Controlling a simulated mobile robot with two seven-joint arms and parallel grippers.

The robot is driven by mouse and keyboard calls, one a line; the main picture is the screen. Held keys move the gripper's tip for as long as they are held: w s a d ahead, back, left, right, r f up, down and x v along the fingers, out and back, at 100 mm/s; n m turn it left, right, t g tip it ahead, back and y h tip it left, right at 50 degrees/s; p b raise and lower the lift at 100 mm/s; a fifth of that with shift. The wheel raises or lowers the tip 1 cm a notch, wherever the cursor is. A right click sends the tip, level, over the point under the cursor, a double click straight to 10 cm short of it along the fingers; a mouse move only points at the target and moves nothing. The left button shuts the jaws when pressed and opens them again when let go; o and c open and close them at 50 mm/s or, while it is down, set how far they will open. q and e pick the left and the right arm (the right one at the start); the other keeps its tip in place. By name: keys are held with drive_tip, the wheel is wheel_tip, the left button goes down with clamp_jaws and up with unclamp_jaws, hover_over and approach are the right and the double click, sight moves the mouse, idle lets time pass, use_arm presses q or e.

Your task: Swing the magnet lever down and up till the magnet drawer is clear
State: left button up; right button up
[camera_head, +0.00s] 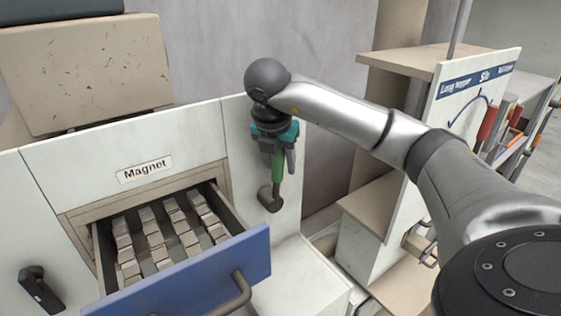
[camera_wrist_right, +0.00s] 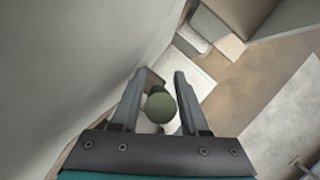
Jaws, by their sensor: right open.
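The magnet drawer (camera_head: 262,255) stands pulled out of the white cabinet under the "Magnet" label, with a blue front and a grey handle. Rows of bars inside carry several pale metallic blocks. The magnet lever (camera_head: 277,170) has a green grip pointing up from a dark grey pivot on the cabinet face, right of the drawer. My right gripper (camera_head: 279,158) points down over the grip from above, open. In the right wrist view the lever's round green end (camera_wrist_right: 160,106) sits between the parted fingers (camera_wrist_right: 160,78). My left gripper is not in view.
A black handle (camera_head: 40,290) is on the cabinet at lower left. A beige box (camera_head: 85,70) stands on top of the cabinet. At right are a shelf and a "Silo" board (camera_head: 480,95). A white ledge (camera_head: 300,285) lies below the lever.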

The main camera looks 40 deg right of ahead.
drive_tip(key=shift+c, duration=0.3)
clamp_jaws()
idle(1.1)
